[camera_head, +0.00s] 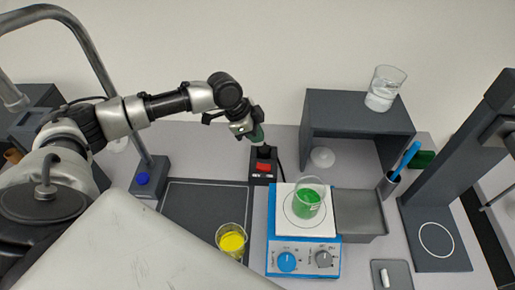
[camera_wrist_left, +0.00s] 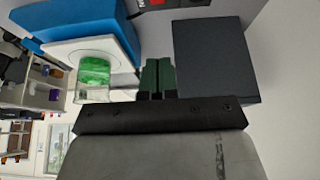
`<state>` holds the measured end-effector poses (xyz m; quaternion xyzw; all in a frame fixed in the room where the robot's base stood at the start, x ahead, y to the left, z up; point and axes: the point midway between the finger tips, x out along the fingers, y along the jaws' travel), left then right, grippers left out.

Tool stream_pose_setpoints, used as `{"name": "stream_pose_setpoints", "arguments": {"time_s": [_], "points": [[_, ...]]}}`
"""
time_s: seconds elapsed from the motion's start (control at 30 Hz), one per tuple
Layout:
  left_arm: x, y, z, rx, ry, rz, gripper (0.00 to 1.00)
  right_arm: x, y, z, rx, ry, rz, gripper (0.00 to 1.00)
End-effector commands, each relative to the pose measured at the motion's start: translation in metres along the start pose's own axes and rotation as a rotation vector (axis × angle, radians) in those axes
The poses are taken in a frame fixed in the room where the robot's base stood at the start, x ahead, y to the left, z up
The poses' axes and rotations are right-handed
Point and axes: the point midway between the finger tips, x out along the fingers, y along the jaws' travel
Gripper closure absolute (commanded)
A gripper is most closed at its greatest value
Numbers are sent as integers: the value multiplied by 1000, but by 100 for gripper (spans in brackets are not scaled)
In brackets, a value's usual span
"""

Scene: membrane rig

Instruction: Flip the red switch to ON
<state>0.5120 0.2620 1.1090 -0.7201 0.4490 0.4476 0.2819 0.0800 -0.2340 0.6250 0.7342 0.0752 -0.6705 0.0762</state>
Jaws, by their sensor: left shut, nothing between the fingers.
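The red switch (camera_head: 263,168) sits on a small black box (camera_head: 262,179) behind the blue-and-white stirrer. My left gripper (camera_head: 258,140) is just behind the box, its green fingers shut and empty, with their tips close above its back part. I cannot tell whether they touch it. In the left wrist view the shut fingers (camera_wrist_left: 158,76) point toward the top of the picture, where a bit of red (camera_wrist_left: 157,2) on a black surface shows at the edge. The switch's ON or OFF position is too small to read. My right gripper is not in view.
The stirrer (camera_head: 305,253) holds a beaker of green liquid (camera_head: 307,203) to the right of the switch box. A beaker of yellow liquid (camera_head: 231,240) stands at the front. A dark shelf (camera_head: 345,112) carries a glass of clear liquid (camera_head: 383,90). A dark mat (camera_head: 200,205) lies left.

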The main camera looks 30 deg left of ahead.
Motion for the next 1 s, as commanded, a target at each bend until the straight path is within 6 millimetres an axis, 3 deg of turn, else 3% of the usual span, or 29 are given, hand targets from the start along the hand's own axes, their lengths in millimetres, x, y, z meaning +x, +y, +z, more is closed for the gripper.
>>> {"name": "stream_pose_setpoints", "arguments": {"time_s": [0.2, 0.57, 1.0], "points": [[-20, 0, -6, 0, 0, -1, 100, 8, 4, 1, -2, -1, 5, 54], [-23, 0, -7, -1, 0, 0, 100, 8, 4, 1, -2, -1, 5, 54], [-64, 0, -27, -1, -1, 0, 100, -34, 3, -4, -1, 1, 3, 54]]}}
